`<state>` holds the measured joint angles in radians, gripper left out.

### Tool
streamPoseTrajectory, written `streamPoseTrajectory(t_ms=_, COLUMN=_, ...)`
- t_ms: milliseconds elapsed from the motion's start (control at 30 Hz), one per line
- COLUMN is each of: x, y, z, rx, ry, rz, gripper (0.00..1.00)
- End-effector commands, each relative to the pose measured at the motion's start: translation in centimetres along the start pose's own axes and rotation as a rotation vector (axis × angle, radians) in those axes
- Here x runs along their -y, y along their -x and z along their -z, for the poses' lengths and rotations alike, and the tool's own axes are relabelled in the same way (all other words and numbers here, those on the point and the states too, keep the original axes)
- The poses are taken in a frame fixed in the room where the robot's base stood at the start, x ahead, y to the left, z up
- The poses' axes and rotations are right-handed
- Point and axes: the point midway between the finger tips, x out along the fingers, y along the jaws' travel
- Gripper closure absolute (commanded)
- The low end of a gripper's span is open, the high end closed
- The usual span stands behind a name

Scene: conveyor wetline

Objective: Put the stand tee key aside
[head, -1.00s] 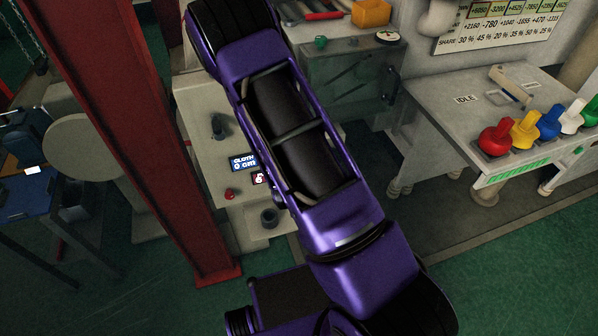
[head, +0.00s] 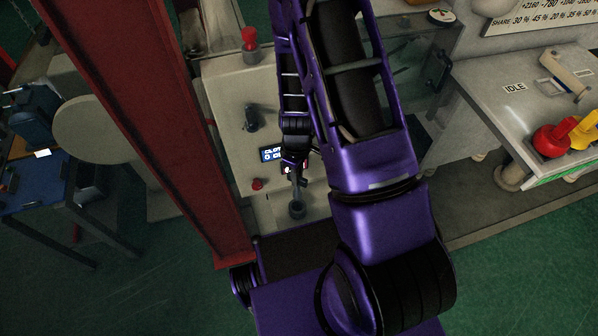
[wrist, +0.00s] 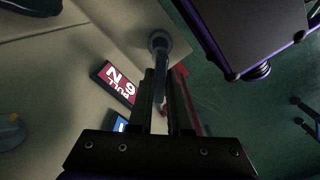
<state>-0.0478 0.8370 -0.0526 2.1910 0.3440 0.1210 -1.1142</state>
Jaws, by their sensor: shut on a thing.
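My gripper (head: 294,172) is low over the beige panel of the stand (head: 233,90), at its front end. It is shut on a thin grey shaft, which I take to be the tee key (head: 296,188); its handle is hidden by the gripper. In the wrist view the shaft (wrist: 161,85) runs from between the fingers (wrist: 160,100) to a dark round cup (wrist: 159,42). The cup (head: 297,211) also shows in the head view. The shaft's end meets the cup in both views; I cannot tell whether it is inside.
A display (head: 270,154), a red button (head: 257,184), a dark knob (head: 250,118) and a red knob (head: 249,40) are on the stand. A red column (head: 150,130) rises close on the left. A lever bench (head: 500,110) stands at right.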

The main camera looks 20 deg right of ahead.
Motion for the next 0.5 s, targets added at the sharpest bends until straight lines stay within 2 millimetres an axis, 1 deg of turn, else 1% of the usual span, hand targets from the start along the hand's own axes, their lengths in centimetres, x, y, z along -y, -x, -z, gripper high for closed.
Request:
streamPoseTrajectory(t_ms=267, x=0.0, y=-2.1, z=0.0, rx=0.000, ry=0.000, rz=0.000, gripper=1.00)
streamPoseTrajectory(t_ms=500, x=0.0, y=-4.7, z=0.0, rx=-0.001, ry=0.001, rz=-0.002, gripper=1.00)
